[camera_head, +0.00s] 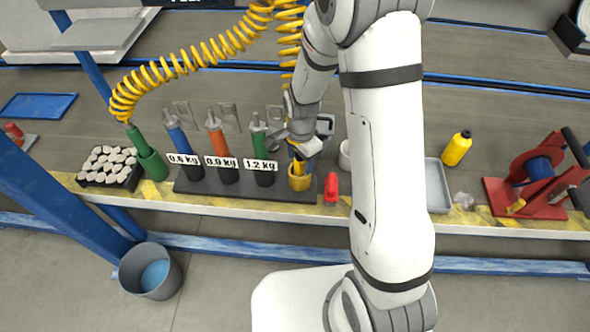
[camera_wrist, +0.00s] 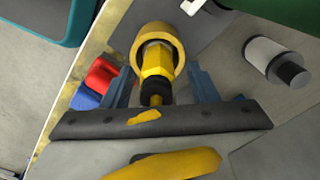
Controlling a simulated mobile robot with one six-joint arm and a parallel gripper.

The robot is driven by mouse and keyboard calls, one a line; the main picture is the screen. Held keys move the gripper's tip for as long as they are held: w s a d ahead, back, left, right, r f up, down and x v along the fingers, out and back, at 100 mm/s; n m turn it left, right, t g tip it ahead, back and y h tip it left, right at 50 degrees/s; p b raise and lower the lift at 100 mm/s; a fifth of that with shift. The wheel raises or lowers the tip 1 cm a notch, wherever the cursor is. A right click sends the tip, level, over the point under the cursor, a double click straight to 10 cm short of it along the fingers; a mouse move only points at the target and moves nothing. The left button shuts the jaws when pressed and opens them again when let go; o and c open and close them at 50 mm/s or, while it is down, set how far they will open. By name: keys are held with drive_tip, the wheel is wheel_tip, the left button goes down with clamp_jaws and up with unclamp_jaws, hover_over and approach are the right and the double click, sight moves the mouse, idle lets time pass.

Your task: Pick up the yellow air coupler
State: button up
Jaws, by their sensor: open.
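The yellow air coupler (camera_wrist: 156,62) stands in a yellow round holder (camera_wrist: 138,43) and has a black end facing the wrist camera. In the head view the coupler (camera_head: 297,167) rises from its holder (camera_head: 299,184) at the right end of the dark tool rack. My gripper (camera_wrist: 160,73) is open, with one blue-grey finger on each side of the coupler in the wrist view. I cannot tell whether either finger touches it. In the head view my gripper (camera_head: 300,153) is just above the coupler and partly hides it.
Blue, orange and green tools stand left of the holder in the dark rack (camera_head: 235,188). A red object (camera_head: 331,187) lies close on its right. A coiled yellow hose (camera_head: 185,62) hangs at upper left. A yellow bottle (camera_head: 456,149) and red reel (camera_head: 532,172) stand farther right.

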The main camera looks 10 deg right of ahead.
drive_tip(key=shift+f, duration=0.45)
drive_tip(key=shift+r, duration=0.1)
clamp_jaws()
